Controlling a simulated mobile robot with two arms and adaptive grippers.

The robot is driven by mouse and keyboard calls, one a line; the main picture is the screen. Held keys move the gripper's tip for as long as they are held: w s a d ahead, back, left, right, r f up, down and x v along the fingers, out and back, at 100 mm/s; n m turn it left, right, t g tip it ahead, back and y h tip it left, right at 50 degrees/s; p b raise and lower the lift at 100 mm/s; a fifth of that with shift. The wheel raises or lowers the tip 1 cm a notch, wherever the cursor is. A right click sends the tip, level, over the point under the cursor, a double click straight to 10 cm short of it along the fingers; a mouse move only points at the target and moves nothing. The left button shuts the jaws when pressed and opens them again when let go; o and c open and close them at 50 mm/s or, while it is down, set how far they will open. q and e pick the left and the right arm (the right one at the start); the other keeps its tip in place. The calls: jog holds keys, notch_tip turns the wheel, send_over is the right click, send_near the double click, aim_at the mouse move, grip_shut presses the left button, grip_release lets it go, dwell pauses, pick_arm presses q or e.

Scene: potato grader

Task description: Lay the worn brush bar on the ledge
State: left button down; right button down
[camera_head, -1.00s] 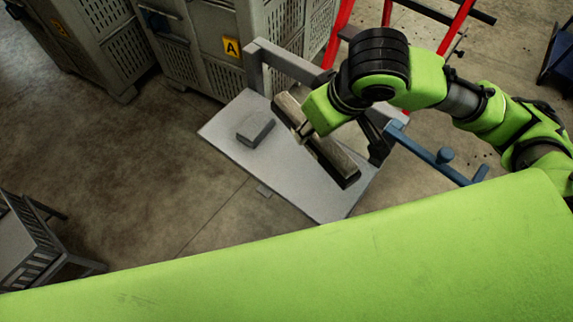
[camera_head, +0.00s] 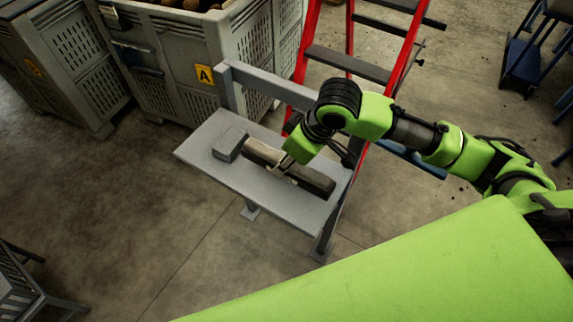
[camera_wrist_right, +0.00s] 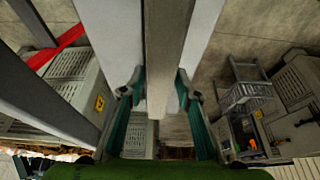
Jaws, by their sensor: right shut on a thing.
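The worn brush bar (camera_head: 314,180), long and dark with a paler tan top at its left, lies along the grey ledge (camera_head: 248,180) in the head view. I cannot tell whether it touches the ledge or is just above it. My right gripper (camera_head: 286,170) is shut on the bar near its middle. In the right wrist view the bar (camera_wrist_right: 166,50) runs between the two teal-padded fingers of the right gripper (camera_wrist_right: 156,92), with the pale ledge (camera_wrist_right: 205,30) on both sides. My left gripper is not in view.
A grey block (camera_head: 229,144) sits on the ledge close to the bar's left end. A grey rail post (camera_head: 226,86) rises at the ledge's back. Red steps (camera_head: 310,60) stand behind it, and a slatted crate labelled A (camera_head: 190,75) stands behind left. The floor in front is open.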

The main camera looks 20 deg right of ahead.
jog(key=shift+w+d+f, duration=0.2)
jog(key=shift+w+f, duration=0.3)
jog(key=shift+f, duration=0.1)
jog(key=shift+w+d+f, duration=0.2)
jog(key=shift+w+f, duration=0.3)
jog(key=shift+f, duration=0.1)
jog(key=shift+w+d+f+p, duration=0.1)
jog(key=shift+f+p, duration=0.1)
jog(key=shift+f, duration=0.7)
jog(key=shift+w+f+p, duration=0.1)
jog(key=shift+f+p, duration=0.05)
jog(key=shift+f, duration=0.7)
jog(key=shift+f, duration=0.1)
jog(key=c, duration=1.5)
grip_release()
jog(key=shift+s, duration=0.1)
